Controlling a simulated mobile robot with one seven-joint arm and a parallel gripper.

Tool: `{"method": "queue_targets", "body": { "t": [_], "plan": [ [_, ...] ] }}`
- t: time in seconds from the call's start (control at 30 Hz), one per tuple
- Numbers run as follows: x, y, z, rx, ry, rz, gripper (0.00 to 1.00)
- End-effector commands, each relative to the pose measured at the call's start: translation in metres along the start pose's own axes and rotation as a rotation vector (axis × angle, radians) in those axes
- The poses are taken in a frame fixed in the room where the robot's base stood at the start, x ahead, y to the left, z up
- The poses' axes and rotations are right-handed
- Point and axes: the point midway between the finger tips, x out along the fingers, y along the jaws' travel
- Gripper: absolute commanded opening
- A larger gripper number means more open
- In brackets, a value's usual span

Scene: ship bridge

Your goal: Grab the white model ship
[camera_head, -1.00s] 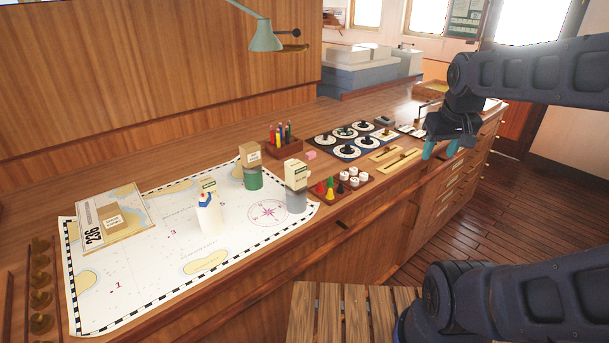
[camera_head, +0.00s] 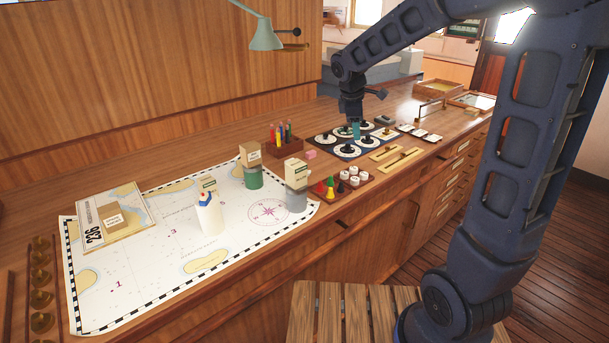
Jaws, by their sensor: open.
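No thing shows clearly as a white model ship at this size. A white upright object with a blue top (camera_head: 208,214) stands on the chart (camera_head: 150,270), and I cannot tell whether it is the ship. Small white and dark pieces (camera_head: 350,175) sit in a wooden tray at the counter's front edge. My gripper (camera_head: 356,132) is open, with teal fingertips pointing down over the dark board with white discs (camera_head: 346,151). It is well to the right of the white upright object. I see nothing held in it, and it hides part of the board.
A green can (camera_head: 253,178) and a grey can (camera_head: 296,200) with boxes on top stand on the chart. A pencil holder (camera_head: 284,145) stands behind them. A green lamp (camera_head: 265,38) hangs over the counter. A slatted wooden seat (camera_head: 340,310) is in front.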

Motion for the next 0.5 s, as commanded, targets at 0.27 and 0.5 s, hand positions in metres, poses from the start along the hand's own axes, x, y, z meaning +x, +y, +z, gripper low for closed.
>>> {"method": "queue_targets", "body": {
  "t": [0.27, 0.5],
  "plan": [
    [0.036, 0.021, -0.094, -0.38, -0.042, -0.003, 0.49],
    [0.069, 0.023, -0.173, -0.685, -0.074, -0.002, 0.49]
  ]
}}
